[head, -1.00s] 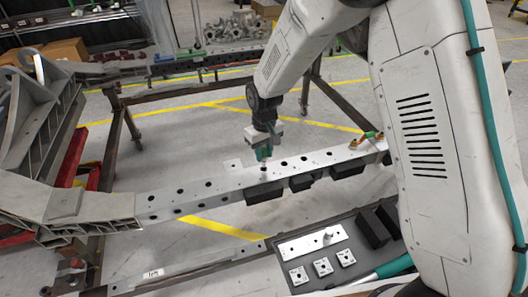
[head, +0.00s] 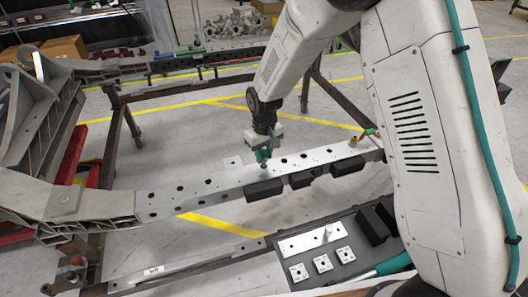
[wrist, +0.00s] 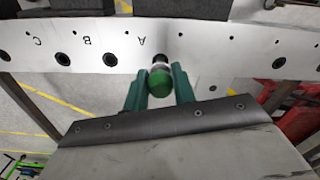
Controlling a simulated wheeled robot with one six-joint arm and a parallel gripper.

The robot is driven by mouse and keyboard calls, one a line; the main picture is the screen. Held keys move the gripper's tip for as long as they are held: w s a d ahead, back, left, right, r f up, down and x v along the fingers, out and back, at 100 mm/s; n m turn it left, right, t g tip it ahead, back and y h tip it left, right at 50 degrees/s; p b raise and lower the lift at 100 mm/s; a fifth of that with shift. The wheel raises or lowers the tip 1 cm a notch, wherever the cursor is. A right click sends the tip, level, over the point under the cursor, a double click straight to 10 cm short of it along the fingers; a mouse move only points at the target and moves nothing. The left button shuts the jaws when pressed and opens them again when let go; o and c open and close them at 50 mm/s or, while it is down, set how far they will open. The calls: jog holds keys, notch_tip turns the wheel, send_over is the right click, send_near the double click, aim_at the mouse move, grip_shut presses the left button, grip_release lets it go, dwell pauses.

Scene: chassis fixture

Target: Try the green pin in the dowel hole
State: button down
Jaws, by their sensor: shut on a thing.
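My gripper (head: 263,156) is shut on the green pin (wrist: 159,82), just above the top face of the pale metal beam (head: 215,186). In the wrist view the pin's green head sits between the two green fingers (wrist: 158,88). Its metal end points at the beam (wrist: 205,45), at a dark hole beside the letter A. The fingers and the pin hide most of that hole. I cannot tell whether the tip is in it or only against its rim. Larger holes marked B (wrist: 109,59) and C (wrist: 62,59) lie to the left.
Black blocks (head: 265,188) sit along the beam's near side. A brass-coloured piece (head: 357,139) stands near its right end. A dark tray (head: 345,265) below holds a plate, small square pieces and black blocks. Grey brackets (head: 40,110) stand at the left.

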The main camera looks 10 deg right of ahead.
jog(key=shift+f, duration=0.3)
jog(key=c, duration=1.1)
grip_release()
jog(key=shift+r, duration=0.1)
jog(key=shift+r, duration=4.45)
